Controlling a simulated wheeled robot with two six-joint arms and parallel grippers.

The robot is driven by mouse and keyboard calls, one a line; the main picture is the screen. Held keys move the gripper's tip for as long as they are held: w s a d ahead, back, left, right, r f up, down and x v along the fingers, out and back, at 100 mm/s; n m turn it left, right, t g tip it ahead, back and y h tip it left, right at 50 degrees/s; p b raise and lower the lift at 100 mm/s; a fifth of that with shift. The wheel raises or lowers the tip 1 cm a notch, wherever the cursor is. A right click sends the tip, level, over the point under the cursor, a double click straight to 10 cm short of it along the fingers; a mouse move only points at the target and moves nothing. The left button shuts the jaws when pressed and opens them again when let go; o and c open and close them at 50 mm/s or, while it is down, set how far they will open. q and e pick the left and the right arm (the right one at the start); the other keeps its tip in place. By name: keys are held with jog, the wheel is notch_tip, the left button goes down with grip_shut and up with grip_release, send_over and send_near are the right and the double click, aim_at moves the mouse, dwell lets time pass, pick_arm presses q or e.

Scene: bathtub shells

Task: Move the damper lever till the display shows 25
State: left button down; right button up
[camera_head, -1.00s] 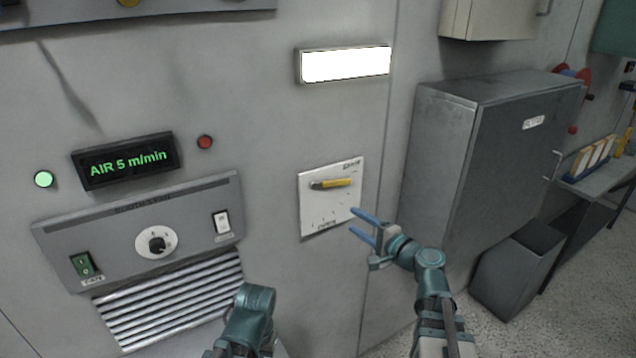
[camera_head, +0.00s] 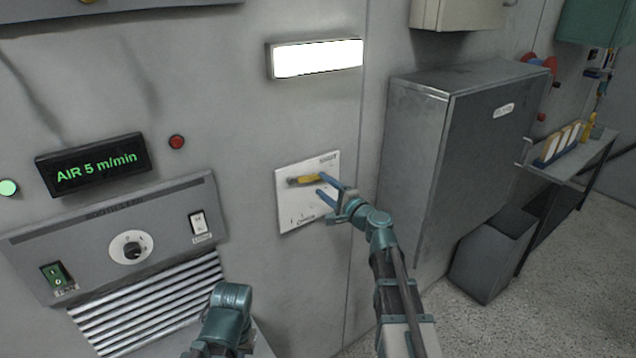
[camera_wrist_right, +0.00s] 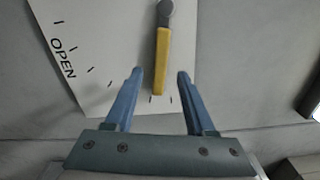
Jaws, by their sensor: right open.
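The damper lever (camera_head: 303,180) is a yellow handle on a grey pivot, lying nearly level on a white plate (camera_head: 291,207) marked OPEN at its lower end. The display (camera_head: 93,164) reads AIR 5 m/min in green. My right gripper (camera_head: 322,186) is in front of the plate's right side. In the right wrist view its blue fingers (camera_wrist_right: 158,72) are apart, and the yellow lever (camera_wrist_right: 161,60) lies between them in the picture, touching neither visibly. Whether the fingertips reach the lever's depth is hard to tell. My left arm shows at the bottom, but its gripper is not visible.
A control panel (camera_head: 82,228) with a knob and switches is at the left, above a louvred vent (camera_head: 150,305). A grey cabinet (camera_head: 415,140) stands to the right of the plate, with a bin (camera_head: 490,260) beside it. A lit white panel (camera_head: 317,58) is above.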

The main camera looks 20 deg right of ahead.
aim_at(314, 179)
jog(key=shift+x, duration=1.55)
grip_shut()
